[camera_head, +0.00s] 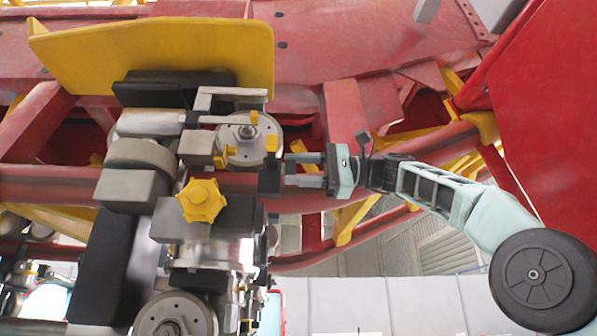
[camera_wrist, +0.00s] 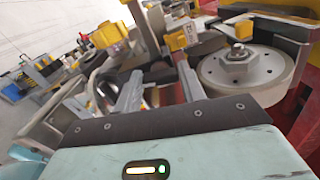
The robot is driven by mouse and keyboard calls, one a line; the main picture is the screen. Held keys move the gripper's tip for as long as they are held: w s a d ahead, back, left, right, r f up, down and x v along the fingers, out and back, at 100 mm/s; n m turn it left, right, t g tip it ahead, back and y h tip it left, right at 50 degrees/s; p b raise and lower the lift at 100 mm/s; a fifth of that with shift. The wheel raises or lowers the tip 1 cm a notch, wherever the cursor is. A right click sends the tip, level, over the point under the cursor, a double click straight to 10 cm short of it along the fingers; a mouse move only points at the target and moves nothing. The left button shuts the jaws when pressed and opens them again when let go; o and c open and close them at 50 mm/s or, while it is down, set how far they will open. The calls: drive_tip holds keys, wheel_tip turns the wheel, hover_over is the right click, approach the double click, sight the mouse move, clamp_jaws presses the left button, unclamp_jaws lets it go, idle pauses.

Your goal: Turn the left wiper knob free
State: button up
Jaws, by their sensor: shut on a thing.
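My gripper (camera_head: 284,170) reaches in from the right, its two grey fingers pointing left. It is shut on a small dark block (camera_head: 269,179) beside the round grey wheel (camera_head: 240,140). A small yellow piece (camera_head: 272,143) sits just above the block. I cannot tell for certain whether the block is part of the left wiper knob. In the wrist view the fingers (camera_wrist: 160,88) stand either side of dark parts, and their tips are partly hidden. A large yellow star-shaped knob (camera_head: 201,201) is left of the gripper, apart from it.
A yellow plate (camera_head: 150,55) spans the top left. Red beams and track (camera_head: 380,45) run behind the wheel assembly, close to my gripper. A second round wheel (camera_head: 175,318) is at the bottom. The wheel (camera_wrist: 243,72) is close to the right finger in the wrist view.

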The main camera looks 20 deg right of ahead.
drive_tip(key=shift+n, duration=0.9)
drive_tip(key=shift+f, duration=0.1)
drive_tip(key=o, duration=1)
drive_tip(key=shift+d, duration=0.15)
drive_tip(key=v, duration=1.7)
drive_tip(key=shift+d, duration=0.1)
drive_tip(key=shift+s, duration=0.1)
